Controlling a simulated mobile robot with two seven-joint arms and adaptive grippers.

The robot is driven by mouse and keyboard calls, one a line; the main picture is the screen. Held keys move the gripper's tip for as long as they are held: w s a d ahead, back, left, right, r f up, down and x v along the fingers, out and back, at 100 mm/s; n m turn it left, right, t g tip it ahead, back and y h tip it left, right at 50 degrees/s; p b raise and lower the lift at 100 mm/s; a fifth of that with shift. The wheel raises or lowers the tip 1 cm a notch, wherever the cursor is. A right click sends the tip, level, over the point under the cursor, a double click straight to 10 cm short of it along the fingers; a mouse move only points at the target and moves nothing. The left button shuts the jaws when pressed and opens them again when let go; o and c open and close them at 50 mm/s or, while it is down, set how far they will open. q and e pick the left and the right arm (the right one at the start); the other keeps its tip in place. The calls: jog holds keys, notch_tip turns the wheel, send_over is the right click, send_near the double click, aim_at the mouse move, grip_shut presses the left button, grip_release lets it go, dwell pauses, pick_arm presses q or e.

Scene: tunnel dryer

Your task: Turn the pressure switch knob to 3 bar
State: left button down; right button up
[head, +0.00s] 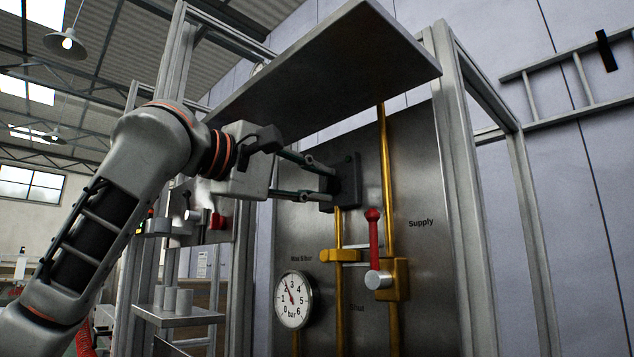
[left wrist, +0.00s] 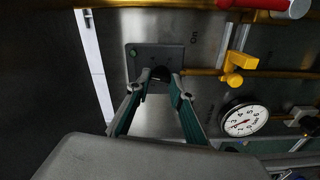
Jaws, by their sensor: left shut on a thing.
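The pressure switch (head: 347,178) is a dark box on the metal panel, with yellow pipe below it. It also shows in the left wrist view (left wrist: 172,54). My left gripper (head: 325,184) reaches it from the left, its two fingers closed around the dark knob (left wrist: 160,73) on its front. In the left wrist view my fingertips (left wrist: 158,88) sit on either side of the knob, which is mostly hidden in the head view. The knob's scale cannot be read. The round pressure gauge (head: 294,300) has its red needle between 2 and 3. My right gripper is not in view.
A valve with a red lever (head: 374,238), upright beside the "Supply" label, stands right of and below the switch on a yellow pipe. A grey plate (head: 330,70) overhangs the panel above my gripper. A metal frame post (head: 460,190) stands at the right.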

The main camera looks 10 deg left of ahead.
pick_arm(q)
jog(key=shift+n, duration=1.1)
jog(key=c, duration=1.8)
grip_release()
jog(key=shift+o, duration=0.2)
jog(key=v, duration=1.2)
jog(key=shift+f, duration=0.1)
